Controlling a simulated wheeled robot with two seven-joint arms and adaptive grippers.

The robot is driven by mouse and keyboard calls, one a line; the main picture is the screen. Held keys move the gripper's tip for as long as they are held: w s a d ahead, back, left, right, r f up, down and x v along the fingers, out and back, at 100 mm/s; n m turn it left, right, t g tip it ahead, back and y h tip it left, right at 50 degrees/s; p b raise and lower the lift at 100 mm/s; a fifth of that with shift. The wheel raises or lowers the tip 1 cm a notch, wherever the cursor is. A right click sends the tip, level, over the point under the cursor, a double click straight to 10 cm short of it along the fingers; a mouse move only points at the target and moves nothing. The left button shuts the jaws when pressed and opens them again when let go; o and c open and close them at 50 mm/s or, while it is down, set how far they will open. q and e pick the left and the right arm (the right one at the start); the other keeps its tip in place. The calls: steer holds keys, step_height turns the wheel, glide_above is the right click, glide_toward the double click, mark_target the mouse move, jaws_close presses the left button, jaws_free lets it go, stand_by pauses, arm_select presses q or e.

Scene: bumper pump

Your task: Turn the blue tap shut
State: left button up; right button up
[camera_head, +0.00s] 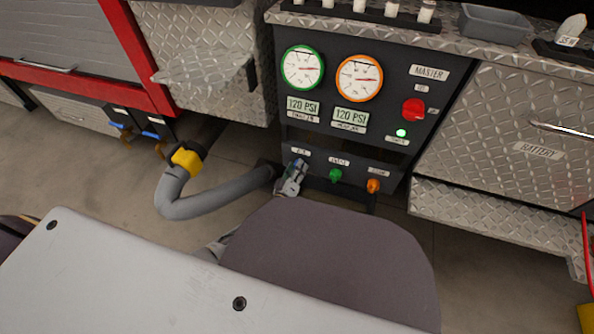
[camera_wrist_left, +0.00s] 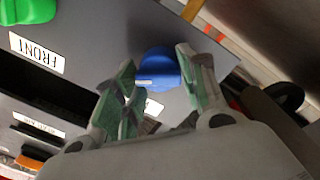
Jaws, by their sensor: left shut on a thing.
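The blue tap (camera_wrist_left: 158,66) is a rounded blue knob on the dark panel, seen in the left wrist view between the fingertips of my left gripper (camera_wrist_left: 153,84). The gripper is shut on it, with one green-padded finger on each side. In the head view my left gripper (camera_head: 294,176) is at the lower left of the pump panel (camera_head: 318,152) and hides most of the tap. My right gripper is not in view.
A green knob (camera_head: 335,175) and an orange knob (camera_head: 373,186) sit right of the gripper. Two gauges, a red knob (camera_head: 413,110) and a lit green lamp are above. A grey hose (camera_head: 215,205) with a yellow collar lies left.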

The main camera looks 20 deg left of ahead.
arm_select(q)
steer(key=shift+a+f+n, duration=0.2)
steer(key=shift+n, duration=1)
steer(key=n, duration=0.3)
steer(key=shift+b, duration=0.35)
steer(key=n, duration=0.4)
steer(key=shift+f+y, duration=0.15)
steer(key=shift+y, duration=0.15)
steer(key=shift+n, duration=1.4)
steer(key=shift+f, duration=0.1)
steer(key=o, duration=0.9)
steer(key=shift+c, duration=0.2)
steer(key=shift+o, duration=0.5)
steer(key=shift+d, duration=0.1)
steer(key=shift+s, duration=0.15)
